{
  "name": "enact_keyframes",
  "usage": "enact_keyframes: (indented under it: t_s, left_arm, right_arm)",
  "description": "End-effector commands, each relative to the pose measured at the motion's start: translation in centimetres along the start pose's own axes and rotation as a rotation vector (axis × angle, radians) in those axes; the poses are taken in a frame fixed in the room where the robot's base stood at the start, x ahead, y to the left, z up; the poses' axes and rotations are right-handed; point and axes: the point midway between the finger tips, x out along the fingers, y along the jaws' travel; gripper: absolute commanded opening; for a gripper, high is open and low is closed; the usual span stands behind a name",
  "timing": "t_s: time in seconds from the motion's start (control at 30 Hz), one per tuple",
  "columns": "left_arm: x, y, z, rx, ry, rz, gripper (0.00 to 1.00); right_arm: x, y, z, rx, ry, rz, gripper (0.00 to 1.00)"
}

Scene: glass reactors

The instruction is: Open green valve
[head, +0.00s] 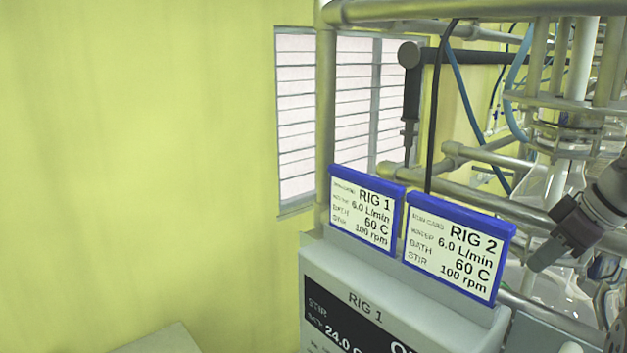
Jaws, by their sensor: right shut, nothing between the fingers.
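No green valve can be made out in the head view. My right gripper (543,257) comes in from the right edge, in front of the glass rig. It is dark, points down and to the left, and is shut with nothing in it. It is just right of the RIG 2 card (458,248), with glassware behind and below it. My left gripper is not in view. The RIG 1 card (367,213) and the RIG 2 card have blue frames and stand on top of a grey control box (395,295) marked RIG 1.
A metal pipe frame (325,120) stands around the glass reactor parts (570,130), with hoses and cables hanging among them. A dark angled fixture (411,85) hangs behind the cards. A yellow wall (140,150) with a barred window (297,110) fills the left. A pale surface (160,343) shows at bottom left.

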Motion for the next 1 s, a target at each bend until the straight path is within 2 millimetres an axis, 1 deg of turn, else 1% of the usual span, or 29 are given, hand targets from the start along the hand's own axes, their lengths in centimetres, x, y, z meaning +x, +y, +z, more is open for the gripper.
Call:
enact_keyframes:
  t_s: [0.2,0.27,0.33,0.4,0.47,0.67,0.8,0.9,1.0]
  left_arm:
    - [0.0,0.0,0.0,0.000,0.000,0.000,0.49]
    - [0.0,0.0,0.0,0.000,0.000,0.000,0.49]
    - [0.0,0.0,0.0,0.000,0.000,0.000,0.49]
    - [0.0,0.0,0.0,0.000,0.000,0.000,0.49]
    - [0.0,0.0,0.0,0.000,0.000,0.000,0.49]
    - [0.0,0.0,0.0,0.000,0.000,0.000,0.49]
    - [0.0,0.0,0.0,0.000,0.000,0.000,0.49]
    - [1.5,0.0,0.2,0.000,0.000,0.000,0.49]
    - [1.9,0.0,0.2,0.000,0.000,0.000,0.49]
  right_arm:
    - [-0.1,0.0,0.0,0.000,0.000,0.000,0.00]
    - [-0.3,-0.4,-0.4,-0.009,0.002,0.005,0.00]
    - [-1.1,-1.8,-1.1,-0.024,0.005,0.010,0.00]
    - [-1.3,-3.1,-1.2,-0.021,0.004,0.006,0.00]
    - [-1.1,-3.8,-1.2,-0.015,0.002,0.003,0.00]
    - [0.8,-3.9,0.0,0.003,-0.001,-0.002,0.00]
    - [2.9,-3.9,1.1,0.002,-0.001,-0.002,0.00]
    - [4.6,-3.8,2.0,0.001,0.000,0.000,0.00]
    - [5.3,-3.8,2.4,0.001,0.000,0.000,0.00]
